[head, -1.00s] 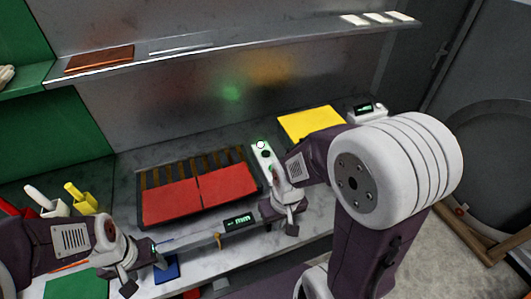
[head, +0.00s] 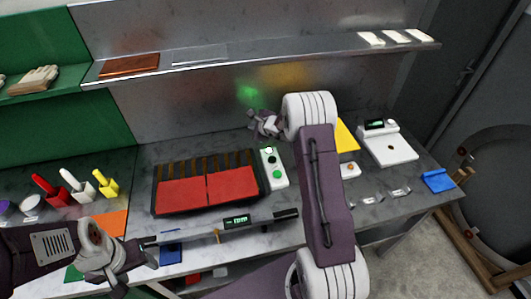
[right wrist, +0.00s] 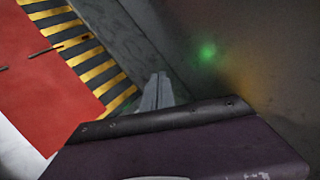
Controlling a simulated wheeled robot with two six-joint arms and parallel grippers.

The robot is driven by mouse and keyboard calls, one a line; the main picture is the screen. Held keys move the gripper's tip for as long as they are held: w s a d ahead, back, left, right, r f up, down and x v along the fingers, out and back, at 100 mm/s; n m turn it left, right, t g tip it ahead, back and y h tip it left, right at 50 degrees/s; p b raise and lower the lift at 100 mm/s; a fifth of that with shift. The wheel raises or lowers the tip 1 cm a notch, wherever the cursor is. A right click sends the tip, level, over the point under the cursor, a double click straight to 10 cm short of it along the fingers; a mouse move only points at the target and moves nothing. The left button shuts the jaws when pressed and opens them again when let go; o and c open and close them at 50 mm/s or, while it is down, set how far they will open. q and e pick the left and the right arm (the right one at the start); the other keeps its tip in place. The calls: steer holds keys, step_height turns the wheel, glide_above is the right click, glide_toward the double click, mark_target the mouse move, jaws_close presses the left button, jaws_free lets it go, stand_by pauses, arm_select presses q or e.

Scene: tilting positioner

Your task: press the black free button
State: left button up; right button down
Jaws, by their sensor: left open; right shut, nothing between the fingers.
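A white button box (head: 280,183) stands on the table just right of the red-topped positioner (head: 180,193). My right gripper (head: 256,119) is beyond the box, up near the back wall. Its fingers are shut and empty, as the right wrist view (right wrist: 157,92) shows. The box is not visible in that view. My left gripper (head: 150,250) is open at the front left, by the left end of a long tool with a display (head: 237,221).
Several coloured-handled items (head: 80,187) stand at the left. A yellow sheet (head: 346,137) and a white scale-like device (head: 388,148) are at the right. A shelf (head: 250,58) runs above the table. My right arm covers the table right of the box.

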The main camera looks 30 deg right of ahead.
steer(key=d+f+m+p, duration=0.1)
steer(key=d+f+m, duration=0.1)
steer(key=d, duration=0.2)
steer(key=g+h+p, duration=0.1)
steer(key=p, duration=0.1)
glide_above(273, 160)
step_height(273, 160, down, 5)
arm_select(q)
steer(key=r, duration=0.4)
steer(key=shift+s+a, duration=0.15)
steer(key=shift+s, duration=0.15)
arm_select(e)
steer(key=shift+r+m, duration=0.1)
steer(key=shift+m, duration=0.3)
step_height(273, 160, down, 8)
steer(key=b, duration=0.4)
arm_select(q)
steer(key=shift+f+b, duration=0.7)
steer(key=shift+f, duration=1.85)
arm_select(e)
steer(key=shift+f, duration=0.45)
arm_select(q)
steer(key=shift+f, duration=0.1)
steer(key=shift+f+b, duration=0.75)
steer(key=shift+b, duration=0.1)
arm_select(e)
steer(key=shift+f, duration=0.35)
